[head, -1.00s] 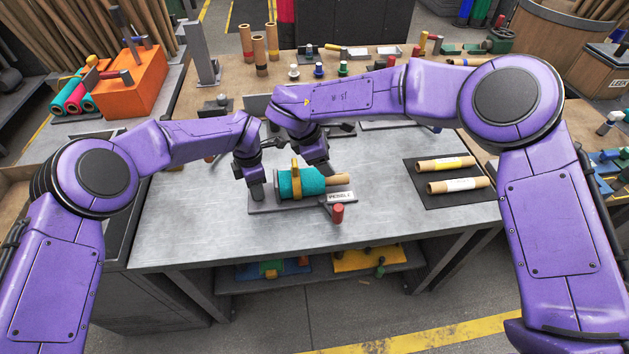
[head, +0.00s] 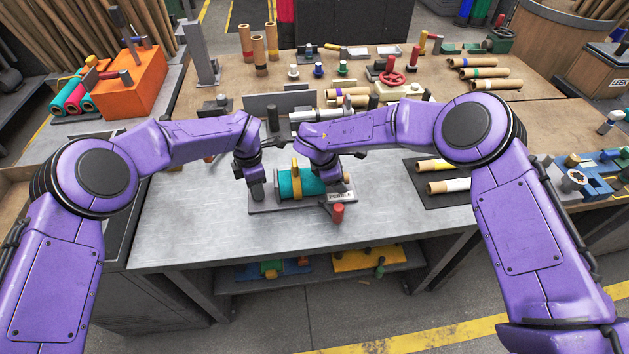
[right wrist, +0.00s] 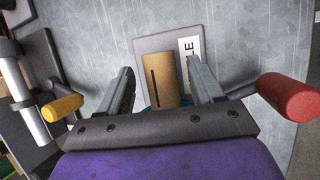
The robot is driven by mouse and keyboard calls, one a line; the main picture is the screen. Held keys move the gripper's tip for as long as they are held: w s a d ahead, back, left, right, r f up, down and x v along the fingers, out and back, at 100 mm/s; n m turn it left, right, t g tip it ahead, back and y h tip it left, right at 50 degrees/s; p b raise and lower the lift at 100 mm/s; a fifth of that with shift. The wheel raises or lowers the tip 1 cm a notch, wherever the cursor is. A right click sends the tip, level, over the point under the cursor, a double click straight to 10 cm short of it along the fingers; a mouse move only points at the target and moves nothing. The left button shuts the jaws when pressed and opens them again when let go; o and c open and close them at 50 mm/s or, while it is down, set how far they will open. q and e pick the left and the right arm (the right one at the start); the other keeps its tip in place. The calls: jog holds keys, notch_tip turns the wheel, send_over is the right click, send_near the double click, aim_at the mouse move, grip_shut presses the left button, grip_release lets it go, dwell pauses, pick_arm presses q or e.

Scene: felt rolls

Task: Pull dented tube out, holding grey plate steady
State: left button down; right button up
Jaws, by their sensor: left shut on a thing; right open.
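The grey plate (head: 318,205) lies on the metal bench with a teal felt roll (head: 285,184) under a yellow strap (head: 296,181). My left gripper (head: 257,195) is shut on the plate's left end. The brown cardboard tube (right wrist: 162,78) sticks out of the teal roll, with a dark slot-like mark along it. In the head view my right wrist mostly hides it. My right gripper (right wrist: 163,88) is open, one finger on each side of the tube. The right wrist view also shows the plate (right wrist: 194,33) and its white label. I cannot tell whether the fingers touch the tube.
A red knob (head: 338,212) stands at the plate's front right; it is beside my right gripper in the right wrist view (right wrist: 290,96). A dark mat (head: 425,197) with two tubes lies to the right. Bare bench (head: 195,225) lies at front left.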

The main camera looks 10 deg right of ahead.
grip_shut()
jog(key=shift+d, duration=1.05)
dwell(0.4)
jog(key=shift+d, duration=5.9)
pick_arm(q)
grip_release()
pick_arm(e)
notch_tip(320, 180, up, 9)
jog(key=shift+f, duration=0.2)
pick_arm(q)
jog(key=shift+r, duration=0.2)
pick_arm(e)
jog(key=shift+r, duration=0.1)
